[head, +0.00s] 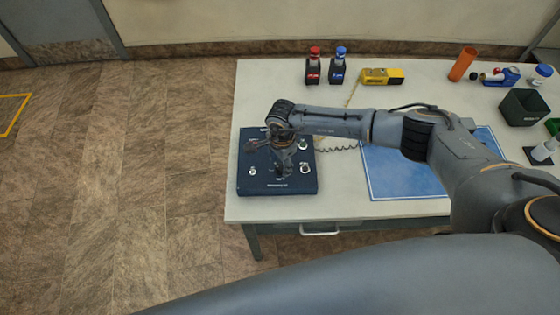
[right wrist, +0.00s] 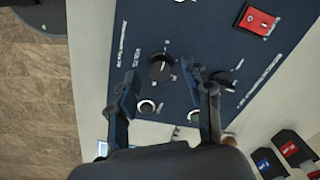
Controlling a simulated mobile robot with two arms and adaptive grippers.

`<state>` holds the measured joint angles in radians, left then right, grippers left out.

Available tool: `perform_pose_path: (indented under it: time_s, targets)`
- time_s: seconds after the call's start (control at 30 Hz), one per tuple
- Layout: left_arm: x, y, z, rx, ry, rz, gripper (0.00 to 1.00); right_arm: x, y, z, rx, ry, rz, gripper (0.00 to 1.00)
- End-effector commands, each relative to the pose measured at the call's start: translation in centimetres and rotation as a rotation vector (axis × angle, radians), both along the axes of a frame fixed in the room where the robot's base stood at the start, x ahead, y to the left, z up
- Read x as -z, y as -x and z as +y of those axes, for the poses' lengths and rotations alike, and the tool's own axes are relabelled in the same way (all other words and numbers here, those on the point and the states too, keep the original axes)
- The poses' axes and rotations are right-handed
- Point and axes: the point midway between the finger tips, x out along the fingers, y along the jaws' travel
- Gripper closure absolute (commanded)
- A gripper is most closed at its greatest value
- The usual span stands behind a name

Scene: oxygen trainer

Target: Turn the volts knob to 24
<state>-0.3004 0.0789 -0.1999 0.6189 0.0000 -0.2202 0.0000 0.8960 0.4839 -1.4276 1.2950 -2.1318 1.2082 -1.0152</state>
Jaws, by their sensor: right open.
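The dark blue control panel (head: 255,182) lies at the left end of the table and also shows in the right wrist view (right wrist: 205,40). My right gripper (head: 282,172) is over it, pointing down and hiding its middle. In the right wrist view my right gripper (right wrist: 163,78) is open, its two fingers apart. A round black knob (right wrist: 160,67) with a light mark shows between the fingertips; I cannot tell whether they touch it. A second dark knob (right wrist: 222,78) is partly hidden by the right finger. My left gripper is out of view.
A red switch (right wrist: 258,18) and a pale-ringed fitting (right wrist: 147,106) are on the panel. A blue mat (head: 400,182) lies right of the panel. Red (head: 313,68) and blue (head: 338,68) topped bottles in black holders and a yellow device (head: 381,76) stand behind.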

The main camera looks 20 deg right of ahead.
Motion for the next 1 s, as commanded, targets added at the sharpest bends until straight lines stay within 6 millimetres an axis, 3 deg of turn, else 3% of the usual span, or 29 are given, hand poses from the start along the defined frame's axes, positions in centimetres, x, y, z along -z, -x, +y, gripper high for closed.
perform_pose_path:
  time_s: [0.2, 0.43, 0.47, 0.7, 1.0]
  targets:
    - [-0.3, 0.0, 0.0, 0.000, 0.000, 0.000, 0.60, 1.3, 0.0, 0.0, 0.000, 0.000, 0.001, 0.50]
    - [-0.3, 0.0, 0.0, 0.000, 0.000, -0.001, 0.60, 1.4, 0.0, 0.0, 0.000, 0.000, 0.000, 0.50]
    - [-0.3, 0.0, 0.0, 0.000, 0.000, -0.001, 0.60, 1.4, 0.0, 0.0, 0.000, 0.000, 0.000, 0.52]
    - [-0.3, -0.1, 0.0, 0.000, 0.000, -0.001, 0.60, 1.4, 0.0, 0.0, 0.000, 0.000, 0.000, 1.00]
    - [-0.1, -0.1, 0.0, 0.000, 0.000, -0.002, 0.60, 1.4, 0.0, 0.0, 0.023, 0.000, 0.000, 1.00]
